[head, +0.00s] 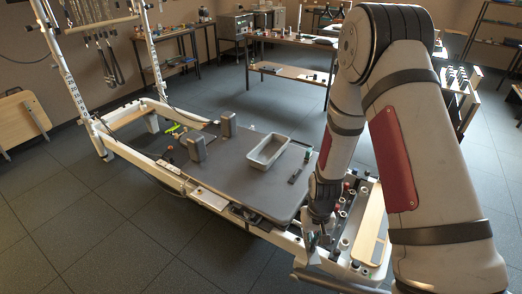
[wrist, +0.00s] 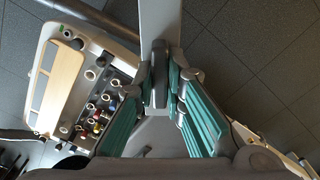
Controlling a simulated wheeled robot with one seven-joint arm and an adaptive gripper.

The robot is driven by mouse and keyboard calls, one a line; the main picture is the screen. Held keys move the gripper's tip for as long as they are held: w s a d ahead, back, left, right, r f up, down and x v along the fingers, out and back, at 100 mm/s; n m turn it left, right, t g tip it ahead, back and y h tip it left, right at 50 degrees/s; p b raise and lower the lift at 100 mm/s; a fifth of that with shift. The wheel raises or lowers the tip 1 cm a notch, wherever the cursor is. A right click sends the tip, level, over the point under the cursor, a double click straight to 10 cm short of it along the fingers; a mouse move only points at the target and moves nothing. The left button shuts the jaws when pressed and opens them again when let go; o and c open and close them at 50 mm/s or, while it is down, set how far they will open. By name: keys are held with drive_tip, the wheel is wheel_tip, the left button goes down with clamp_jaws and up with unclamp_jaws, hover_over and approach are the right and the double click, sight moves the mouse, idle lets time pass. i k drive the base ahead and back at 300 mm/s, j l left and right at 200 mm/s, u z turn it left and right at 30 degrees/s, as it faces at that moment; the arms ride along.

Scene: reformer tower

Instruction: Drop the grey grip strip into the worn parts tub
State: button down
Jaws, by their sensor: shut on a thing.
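My gripper (head: 321,236) is low at the near right end of the reformer. In the wrist view its teal-padded fingers (wrist: 160,88) are closed about a dark grey strip (wrist: 159,72), which I take for the grip strip. The strip lies along a pale grey bar (wrist: 160,20); I cannot tell whether the two touch. In the head view the arm and gripper hide the strip. A light grey, open rectangular tub (head: 272,149), likely the worn parts tub, stands on the dark carriage, up and left of my gripper. Its inside looks empty.
The carriage (head: 225,170) also bears two grey upright blocks (head: 228,124) and a small dark item (head: 295,175) near the tub. A rack of small coloured parts and rings (wrist: 98,105) and a wooden board (wrist: 62,82) lie beside my gripper. Benches stand behind.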

sight(272, 154)
drive_tip(key=i+j, duration=0.15)
drive_tip(key=j, duration=0.2)
drive_tip(key=i+j+z, duration=0.1)
drive_tip(key=j, duration=0.2)
drive_tip(key=i+j+z, duration=0.1)
drive_tip(key=j, duration=0.25)
drive_tip(key=i+j, duration=0.25)
drive_tip(key=i+j+z, duration=0.1)
drive_tip(key=j, duration=0.35)
drive_tip(key=i+j, duration=0.15)
drive_tip(key=j, duration=0.2)
drive_tip(key=i+j+z, duration=0.2)
drive_tip(key=i+j, duration=0.4)
drive_tip(key=i, duration=0.2)
drive_tip(key=i+j+z, duration=0.15)
drive_tip(key=i+j, duration=0.55)
drive_tip(key=i, duration=0.1)
